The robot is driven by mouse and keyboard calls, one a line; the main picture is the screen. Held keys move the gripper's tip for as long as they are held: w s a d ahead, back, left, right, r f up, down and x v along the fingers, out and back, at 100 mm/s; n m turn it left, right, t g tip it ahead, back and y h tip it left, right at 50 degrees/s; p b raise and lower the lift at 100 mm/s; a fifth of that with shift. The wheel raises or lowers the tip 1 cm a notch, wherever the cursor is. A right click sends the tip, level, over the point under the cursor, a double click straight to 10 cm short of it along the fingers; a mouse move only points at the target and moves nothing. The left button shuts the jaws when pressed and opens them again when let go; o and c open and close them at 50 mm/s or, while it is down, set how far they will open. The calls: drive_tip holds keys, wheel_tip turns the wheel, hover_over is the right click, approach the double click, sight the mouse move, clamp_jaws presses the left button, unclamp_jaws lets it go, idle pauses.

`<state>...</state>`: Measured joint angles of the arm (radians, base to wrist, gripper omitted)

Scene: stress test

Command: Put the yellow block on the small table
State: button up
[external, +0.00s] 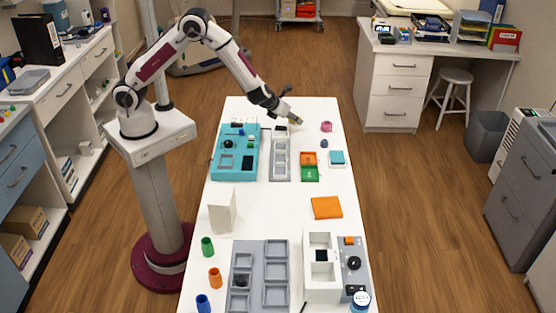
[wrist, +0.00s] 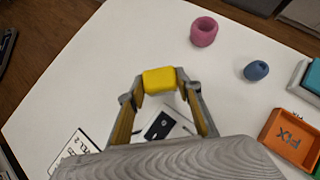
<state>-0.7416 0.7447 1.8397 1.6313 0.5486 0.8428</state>
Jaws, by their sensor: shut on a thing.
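The yellow block (wrist: 159,79) is held between the fingertips of my gripper (wrist: 160,84) in the wrist view. In the external view my gripper (external: 294,117) is at the far end of the white worktop, and the block is too small to make out clearly. A small white piece with a black patch (wrist: 161,125) shows between and beyond the fingers in the wrist view; it also shows near the far end in the external view (external: 281,131). I cannot tell whether it is the small table.
A pink ring (external: 327,126), a blue-grey piece (external: 324,144) and an orange tray marked FIX (wrist: 290,138) lie to the right. A grey compartment tray (external: 280,174) and a teal panel (external: 220,172) stand nearer. The worktop's far corner is clear.

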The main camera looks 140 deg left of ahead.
sight(292, 123)
drive_tip(key=shift+f, duration=1.4)
drive_tip(key=shift+f, duration=0.1)
drive_tip(key=o, duration=1.1)
drive_tip(key=shift+r, duration=0.2)
drive_tip(key=shift+v, duration=5.95)
drive_tip(key=shift+d, duration=0.1)
